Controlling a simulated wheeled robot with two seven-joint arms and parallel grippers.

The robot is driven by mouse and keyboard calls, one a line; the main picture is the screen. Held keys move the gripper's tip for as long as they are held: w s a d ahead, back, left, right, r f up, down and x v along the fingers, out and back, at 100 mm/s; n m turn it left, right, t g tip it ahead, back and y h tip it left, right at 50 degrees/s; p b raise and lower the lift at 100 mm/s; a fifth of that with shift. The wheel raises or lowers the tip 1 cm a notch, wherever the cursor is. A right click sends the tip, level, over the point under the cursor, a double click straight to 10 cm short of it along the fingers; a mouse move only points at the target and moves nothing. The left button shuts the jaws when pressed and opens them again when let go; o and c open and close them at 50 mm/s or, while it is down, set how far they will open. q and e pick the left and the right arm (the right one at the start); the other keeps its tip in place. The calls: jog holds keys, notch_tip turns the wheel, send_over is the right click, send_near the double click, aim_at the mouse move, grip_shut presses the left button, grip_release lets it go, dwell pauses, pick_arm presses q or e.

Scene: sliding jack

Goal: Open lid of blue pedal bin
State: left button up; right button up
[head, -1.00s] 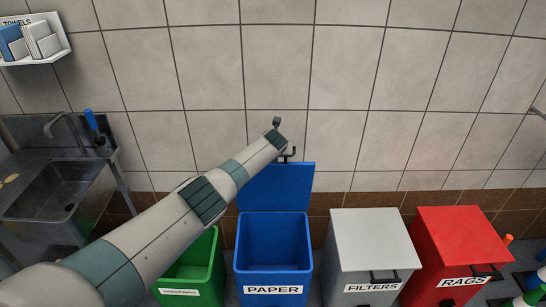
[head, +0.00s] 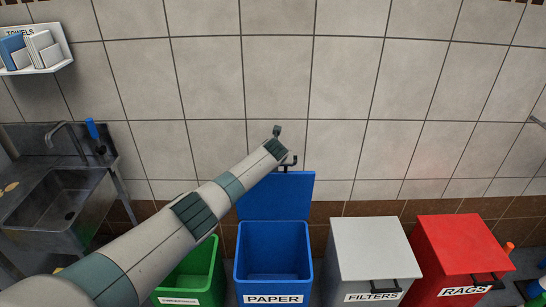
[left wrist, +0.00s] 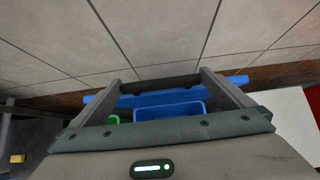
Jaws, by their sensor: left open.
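The blue pedal bin (head: 274,299), labelled PAPER, stands on the floor between the green and grey bins. Its blue lid (head: 275,198) stands up at the back, and the bin's inside shows. A black handle (head: 289,162) is at the lid's top edge. My right gripper is not in view.
A green bin (head: 206,262) stands open at left, partly behind my arm. A grey FILTERS bin (head: 370,245) and a red RAGS bin (head: 455,245) stand closed at right. A steel sink (head: 62,200) is at left. The tiled wall (head: 400,90) is close behind.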

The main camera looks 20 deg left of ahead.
pick_arm(q)
jog(key=b+v, duration=0.1)
jog(key=v, duration=1.4)
jog(key=shift+s, duration=0.2)
jog(key=shift+d, duration=0.1)
